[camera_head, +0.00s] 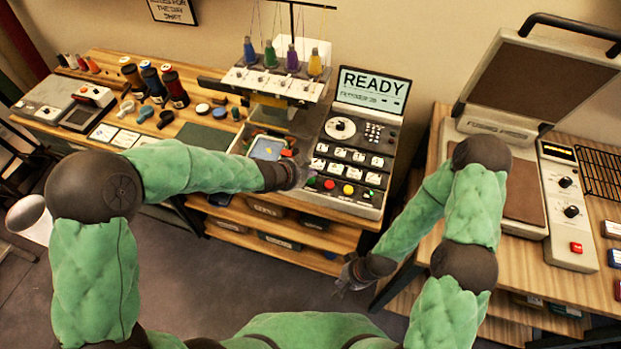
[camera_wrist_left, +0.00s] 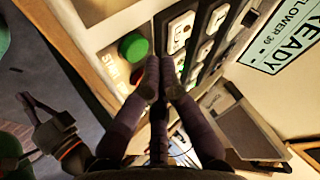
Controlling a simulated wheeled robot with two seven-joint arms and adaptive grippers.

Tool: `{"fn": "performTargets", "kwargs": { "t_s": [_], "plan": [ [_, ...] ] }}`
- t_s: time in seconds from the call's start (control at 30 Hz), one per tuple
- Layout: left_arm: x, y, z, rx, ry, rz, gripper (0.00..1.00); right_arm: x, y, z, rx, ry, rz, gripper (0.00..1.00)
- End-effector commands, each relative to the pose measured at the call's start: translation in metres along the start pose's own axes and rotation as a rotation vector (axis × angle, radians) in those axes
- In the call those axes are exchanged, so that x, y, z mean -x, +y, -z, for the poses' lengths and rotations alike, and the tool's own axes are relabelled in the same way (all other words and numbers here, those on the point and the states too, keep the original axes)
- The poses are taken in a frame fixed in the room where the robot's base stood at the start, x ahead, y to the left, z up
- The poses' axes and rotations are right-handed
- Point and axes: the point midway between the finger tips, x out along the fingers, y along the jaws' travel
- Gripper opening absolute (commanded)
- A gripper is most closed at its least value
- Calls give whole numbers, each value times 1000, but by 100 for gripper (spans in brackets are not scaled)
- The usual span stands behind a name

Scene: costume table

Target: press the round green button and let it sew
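The round green button (camera_wrist_left: 133,45) sits on the pale panel of the embroidery machine, with lettering beside it in the left wrist view. In the head view the button (camera_head: 310,182) is at the left end of a row with a red and a yellow button, close by my left gripper (camera_head: 299,174). In the left wrist view the fingertips of my left gripper (camera_wrist_left: 159,75) are together, empty, just beside the button; contact cannot be told. The machine's screen (camera_head: 372,91) reads READY. My right gripper (camera_head: 352,276) hangs low in front of the tables; its fingers are too small to read.
Thread cones (camera_head: 270,56) stand on top of the machine. A heat press (camera_head: 540,70) stands on the right table. Spools (camera_head: 175,90) and small tools lie on the left table. Open floor lies between the tables and me.

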Motion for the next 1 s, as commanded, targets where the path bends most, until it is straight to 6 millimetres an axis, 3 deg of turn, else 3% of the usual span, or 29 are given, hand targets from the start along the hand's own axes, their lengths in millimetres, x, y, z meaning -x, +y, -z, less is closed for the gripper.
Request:
{"fn": "performTargets", "kwargs": {
  "t_s": [1.0],
  "plan": [
    [-5,4,-4,0,0,0,0,-6,2,0,0,0,0,0]
  ]
}}
